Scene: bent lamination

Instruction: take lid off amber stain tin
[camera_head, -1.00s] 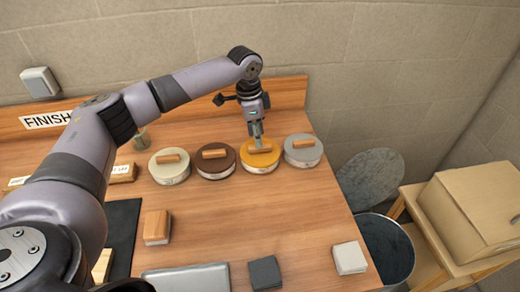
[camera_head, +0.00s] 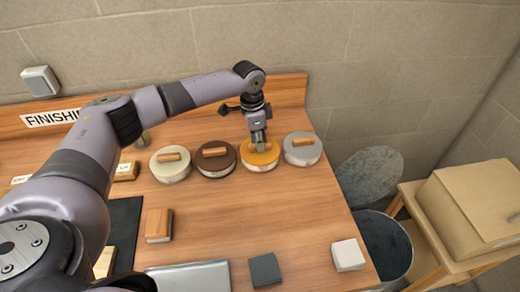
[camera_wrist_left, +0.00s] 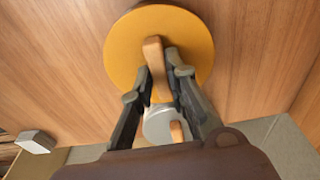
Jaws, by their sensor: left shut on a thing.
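The amber stain tin (camera_head: 261,168) stands in the row at the back of the wooden bench, its round amber lid (camera_head: 247,158) on top. The lid also fills the upper middle of the left wrist view (camera_wrist_left: 125,50), with its wooden bar handle (camera_wrist_left: 154,55) pointing down between the fingers. My left gripper (camera_head: 260,141) comes down on the lid from above and is shut on the handle, which it mostly hides in the head view. The lid appears seated on the tin; I cannot see a gap. My right gripper is not in view.
A grey-lidded tin (camera_head: 302,149) stands close right of the amber one, a brown-lidded tin (camera_head: 215,159) close left, then a cream-lidded tin (camera_head: 170,166). A wooden block (camera_head: 158,225), dark block (camera_head: 264,270) and white block (camera_head: 348,255) lie nearer. The mid-bench is clear.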

